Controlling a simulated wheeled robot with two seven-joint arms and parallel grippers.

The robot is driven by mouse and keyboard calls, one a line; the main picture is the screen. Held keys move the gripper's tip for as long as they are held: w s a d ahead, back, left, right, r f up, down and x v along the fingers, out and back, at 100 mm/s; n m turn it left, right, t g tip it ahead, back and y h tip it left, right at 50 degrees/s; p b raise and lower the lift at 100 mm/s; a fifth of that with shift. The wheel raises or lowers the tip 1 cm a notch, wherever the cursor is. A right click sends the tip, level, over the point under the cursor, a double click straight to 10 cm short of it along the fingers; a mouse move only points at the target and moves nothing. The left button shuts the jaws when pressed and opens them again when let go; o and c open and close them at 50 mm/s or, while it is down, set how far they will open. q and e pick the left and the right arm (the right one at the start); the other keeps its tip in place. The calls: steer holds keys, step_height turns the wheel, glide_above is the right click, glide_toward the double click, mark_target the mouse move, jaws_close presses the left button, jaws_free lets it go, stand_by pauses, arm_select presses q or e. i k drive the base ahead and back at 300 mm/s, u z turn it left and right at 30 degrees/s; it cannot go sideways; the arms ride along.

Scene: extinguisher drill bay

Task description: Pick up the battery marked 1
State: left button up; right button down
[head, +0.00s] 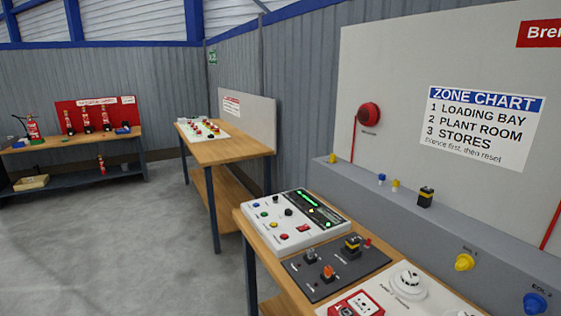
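Two small black-and-yellow blocks look like batteries, but any number on them is too small to read. One block (426,198) stands upright on the grey ledge (380,212) below the zone chart. The other block (352,247) sits on the dark panel (316,285) on the near wooden table. I cannot tell which of them, if either, is marked 1. Neither of my grippers is in view.
A white control panel (270,236) with green lights and a white detector (408,283) share the near table (245,224). Another table (225,151) stands beyond it. A bench with extinguishers (60,152) is far left. The grey floor (120,250) at left is clear.

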mark_target(352, 243)
steer(key=z, duration=4.45)
steer(key=k, duration=2.55)
steer(key=u, duration=1.2)
